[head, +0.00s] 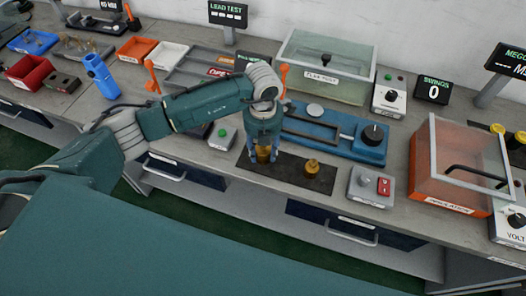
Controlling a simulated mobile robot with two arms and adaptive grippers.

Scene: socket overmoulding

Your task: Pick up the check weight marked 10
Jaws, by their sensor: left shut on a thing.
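My left gripper (263,156) points down over a dark mat (289,174) on the bench. It is shut on a brass check weight (263,155), low at the mat; I cannot tell whether the weight still touches it. A second brass check weight (312,167) stands upright on the mat to the right, apart from the gripper. The markings on both weights are too small to read. My right gripper is not in view.
A blue fixture with a black knob (374,134) lies behind the mat. A grey switch box (371,187) stands to the right, near an orange clear-lidded box (449,170). A small box with a green button (222,137) sits left.

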